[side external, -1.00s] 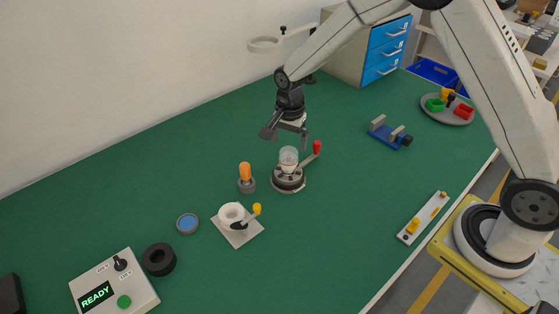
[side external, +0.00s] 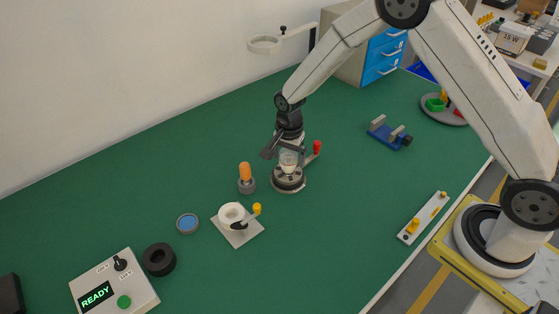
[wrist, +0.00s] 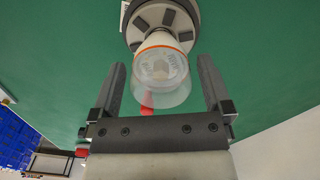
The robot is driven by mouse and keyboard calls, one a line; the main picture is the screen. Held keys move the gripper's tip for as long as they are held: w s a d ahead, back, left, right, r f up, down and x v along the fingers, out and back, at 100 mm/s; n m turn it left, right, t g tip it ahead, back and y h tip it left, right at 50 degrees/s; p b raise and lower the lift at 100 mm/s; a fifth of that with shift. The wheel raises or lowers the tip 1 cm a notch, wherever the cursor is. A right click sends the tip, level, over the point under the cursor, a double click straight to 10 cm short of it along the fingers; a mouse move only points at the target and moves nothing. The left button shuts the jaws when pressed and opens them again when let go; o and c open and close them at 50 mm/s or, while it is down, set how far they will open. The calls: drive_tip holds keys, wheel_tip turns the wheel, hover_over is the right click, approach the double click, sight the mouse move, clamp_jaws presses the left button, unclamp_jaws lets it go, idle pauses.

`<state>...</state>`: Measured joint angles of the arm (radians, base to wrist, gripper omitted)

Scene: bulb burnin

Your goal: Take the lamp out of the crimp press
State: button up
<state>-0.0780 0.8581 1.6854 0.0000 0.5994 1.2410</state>
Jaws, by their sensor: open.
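The lamp (side external: 289,160) stands upright in the crimp press (side external: 288,182), a round grey base with a red-knobbed lever (side external: 317,148). In the wrist view the lamp (wrist: 161,72) shows a clear glass globe, a white body and an orange ring, with its lower end in the press (wrist: 160,17). My gripper (side external: 290,152) is at the lamp's globe. In the wrist view my gripper (wrist: 161,82) is open, with one finger on each side of the globe and a visible gap at each side. The lamp's bottom end is hidden in the press.
An orange-topped holder (side external: 246,178) stands close left of the press. A white ring socket (side external: 232,214) with a yellow-knobbed lever is nearer. A blue fixture (side external: 388,133) lies to the right. A magnifier arm (side external: 265,45) is behind. Green table (side external: 330,240) in front is clear.

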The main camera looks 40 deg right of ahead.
drive_tip(key=shift+f, duration=1)
drive_tip(key=c, duration=1.1)
drive_tip(key=shift+r, duration=0.2)
